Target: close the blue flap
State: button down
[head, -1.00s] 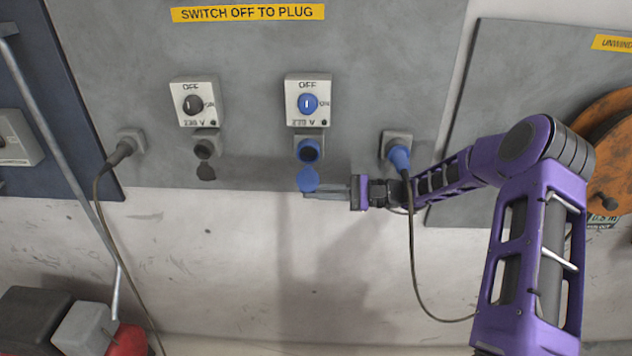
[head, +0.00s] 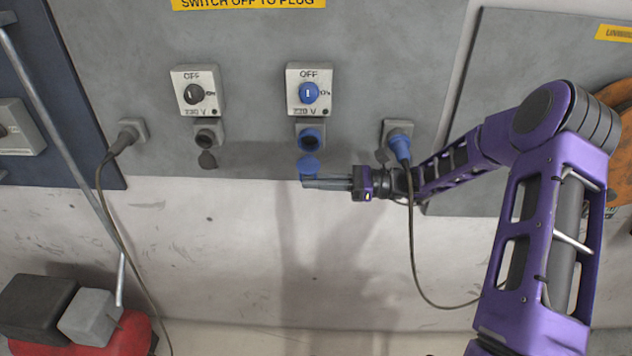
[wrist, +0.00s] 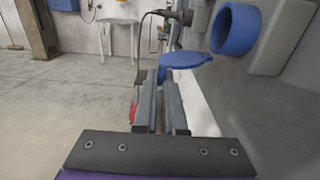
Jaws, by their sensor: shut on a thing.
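The blue flap (head: 309,167) hangs open below the blue socket (head: 311,140) on the grey wall panel. In the wrist view, the flap (wrist: 187,61) stands out from the wall roughly level, below the round blue socket opening (wrist: 236,28). My gripper (head: 304,183) reaches in from the right, with its fingertips at the flap's lower, outer edge. In the wrist view, my gripper (wrist: 164,80) is shut on that edge, with a bit of blue between the fingertips. The exact contact is small and partly hidden.
A blue-knobbed switch box (head: 310,90) sits above the socket. A blue plug (head: 401,147) with a hanging cable is right of it, close to my arm. A dark socket with an open dark flap (head: 207,160) is to the left. The wall below is clear.

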jog(key=shift+r, duration=0.1)
dwell(0.4)
jog(key=c, duration=1)
grip_release()
